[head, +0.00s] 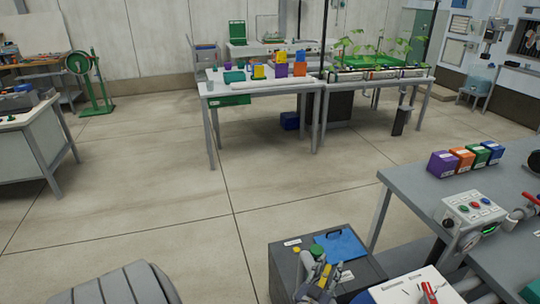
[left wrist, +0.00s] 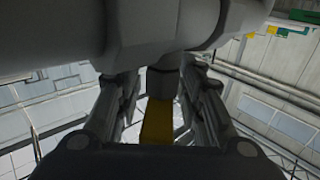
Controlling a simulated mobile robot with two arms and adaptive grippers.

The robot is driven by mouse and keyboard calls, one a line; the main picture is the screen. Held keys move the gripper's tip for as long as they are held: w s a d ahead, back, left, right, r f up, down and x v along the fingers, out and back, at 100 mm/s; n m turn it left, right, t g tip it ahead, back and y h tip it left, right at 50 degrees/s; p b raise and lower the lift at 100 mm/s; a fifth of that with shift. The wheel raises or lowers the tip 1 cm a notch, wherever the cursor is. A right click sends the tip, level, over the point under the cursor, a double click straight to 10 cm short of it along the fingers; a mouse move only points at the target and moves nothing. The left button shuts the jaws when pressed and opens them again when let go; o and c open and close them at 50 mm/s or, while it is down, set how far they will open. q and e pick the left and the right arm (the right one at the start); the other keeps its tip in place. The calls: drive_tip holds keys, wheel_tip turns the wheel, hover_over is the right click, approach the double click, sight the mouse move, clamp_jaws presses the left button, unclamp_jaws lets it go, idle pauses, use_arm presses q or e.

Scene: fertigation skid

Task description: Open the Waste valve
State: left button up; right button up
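My left gripper (head: 318,282) is at the bottom centre of the head view, in front of a dark grey cabinet. In the left wrist view its two dark fingers (left wrist: 158,112) stand apart, with a yellow bar (left wrist: 156,122) showing between them. Gaps show on both sides of the bar, so the fingers do not look closed on it. I cannot tell whether the bar is a handle or part of the gripper. No valve can be read as Waste. A red handle (head: 429,292) stands over a white panel at the bottom edge. My right gripper is out of view.
The grey cabinet (head: 283,272) has a blue item (head: 340,246) on top. A grey bench (head: 415,192) at right holds several coloured boxes, a control box (head: 472,209) with buttons, and red-handled pipework (head: 524,208). The floor (head: 150,200) at left centre is clear.

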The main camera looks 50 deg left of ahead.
use_arm(q)
drive_tip(key=shift+d+f+m+t+h+b, duration=0.1)
drive_tip(key=shift+m+t+h+b, duration=0.2)
drive_tip(key=shift+m+h, duration=0.4)
drive_tip(key=shift+d+f+m+t+h+b, duration=0.1)
drive_tip(key=shift+m+h+b, duration=0.3)
drive_tip(key=shift+h, duration=0.5)
drive_tip(key=s+a+m+g+h+b, duration=0.1)
drive_tip(key=s+a+m+h+b, duration=0.1)
drive_tip(key=s+m+h+b, duration=0.55)
drive_tip(key=s+a+f+n+g+y, duration=0.1)
drive_tip(key=s+a+f+g, duration=0.1)
drive_tip(key=f, duration=0.6)
drive_tip(key=s+a+f+n+g+y, duration=0.1)
drive_tip(key=s+a+f+g+y, duration=0.1)
drive_tip(key=s+f, duration=0.3)
drive_tip(key=s+a+f+n+g+y, duration=0.1)
drive_tip(key=s+f, duration=0.3)
drive_tip(key=f, duration=0.8)
drive_tip(key=shift+s+a+f+n+g, duration=0.25)
drive_tip(key=shift+a+f+n+g, duration=0.1)
drive_tip(key=shift+a+f+g, duration=0.05)
